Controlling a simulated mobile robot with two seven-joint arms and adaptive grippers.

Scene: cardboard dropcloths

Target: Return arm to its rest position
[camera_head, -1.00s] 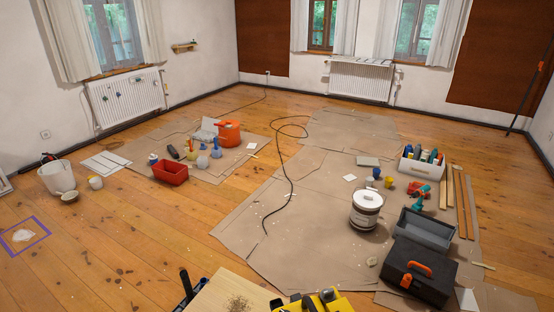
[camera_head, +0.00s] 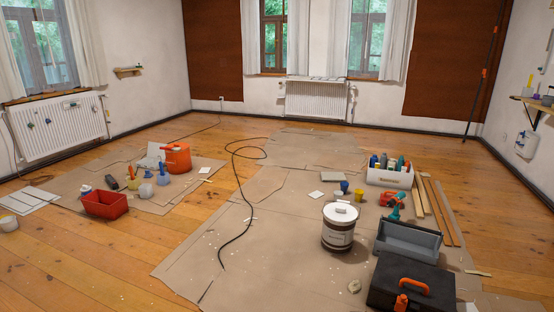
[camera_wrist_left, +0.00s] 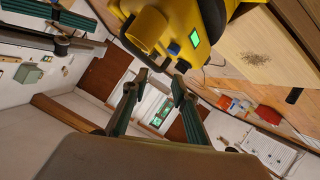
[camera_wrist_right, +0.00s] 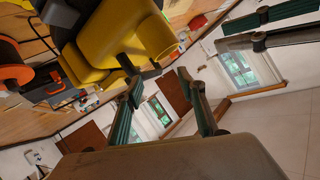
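Neither gripper shows in the head view. In the left wrist view my left gripper (camera_wrist_left: 158,80) is open, its two green-padded fingers apart with nothing between them. In the right wrist view my right gripper (camera_wrist_right: 160,82) is also open and empty. A yellow tool with a small green screen (camera_wrist_left: 195,38) lies close past the left fingertips, beside a pale wooden top with sawdust (camera_wrist_left: 285,45). A yellow body with a round spout (camera_wrist_right: 125,35) is close past the right fingertips. I cannot tell whether either gripper touches it.
Cardboard sheets (camera_head: 270,207) cover much of the wooden floor. A paint bucket (camera_head: 338,236), a grey tray (camera_head: 410,240), a black toolbox (camera_head: 390,285) and a white bottle crate (camera_head: 388,178) stand on them. A red bin (camera_head: 104,204) is at left. Bare floor shows at lower left.

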